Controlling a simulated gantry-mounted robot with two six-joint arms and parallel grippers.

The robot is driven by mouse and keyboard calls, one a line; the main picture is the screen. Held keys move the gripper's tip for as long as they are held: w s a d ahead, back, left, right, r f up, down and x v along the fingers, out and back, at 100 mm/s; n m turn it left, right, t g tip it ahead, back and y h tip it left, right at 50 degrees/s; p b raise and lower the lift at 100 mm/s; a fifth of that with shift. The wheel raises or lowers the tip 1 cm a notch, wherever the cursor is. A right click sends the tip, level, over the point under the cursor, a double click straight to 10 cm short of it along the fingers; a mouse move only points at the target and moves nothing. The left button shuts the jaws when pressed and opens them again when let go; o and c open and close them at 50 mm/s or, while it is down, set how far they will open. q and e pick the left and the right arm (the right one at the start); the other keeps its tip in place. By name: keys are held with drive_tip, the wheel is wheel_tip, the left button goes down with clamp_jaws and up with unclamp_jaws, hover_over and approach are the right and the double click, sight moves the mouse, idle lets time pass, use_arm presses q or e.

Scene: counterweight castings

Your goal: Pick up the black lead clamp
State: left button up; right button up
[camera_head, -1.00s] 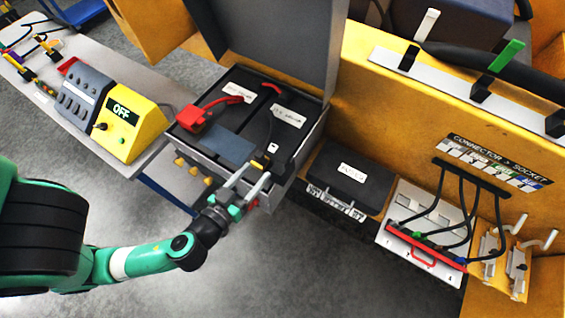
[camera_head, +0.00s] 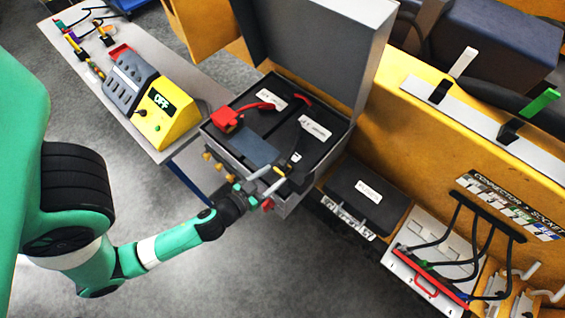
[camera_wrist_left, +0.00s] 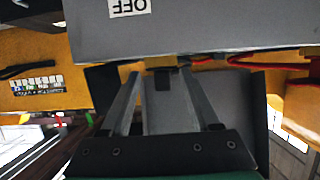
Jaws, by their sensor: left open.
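The black lead clamp (camera_head: 287,165) lies at the front right of the open grey case, on the black panel with a white label. A black lead runs from it. My left gripper (camera_head: 278,176) is open at the case's front edge, its two fingertips close to the clamp. I cannot tell whether they touch it. In the left wrist view the two metal fingers (camera_wrist_left: 160,78) stand apart, with a small dark part between their tips; I cannot tell if that is the clamp. A red clamp (camera_head: 227,119) lies at the case's left. My right gripper is not in view.
The case's raised grey lid (camera_head: 325,45) stands behind. A yellow tester reading OFF (camera_head: 160,115) is on the bench to the left. A closed black case (camera_head: 366,195) and a connector panel (camera_head: 425,275) are to the right. The floor in front is clear.

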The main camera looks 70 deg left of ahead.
sight(280, 168)
use_arm(q)
drive_tip(key=shift+w+a, duration=0.15)
drive_tip(key=shift+w+a+p, duration=0.15)
drive_tip(key=shift+w+p, duration=0.05)
drive_tip(key=shift+p, duration=0.15)
drive_tip(key=p+x, duration=0.2)
drive_tip(key=x, duration=0.1)
drive_tip(key=shift+w+a, duration=0.25)
drive_tip(key=shift+w, duration=0.1)
drive_tip(key=shift+w+a+f, duration=0.25)
drive_tip(key=shift+w+f, duration=0.05)
drive_tip(key=shift+w, duration=0.05)
drive_tip(key=shift+c, duration=0.3)
clamp_jaws()
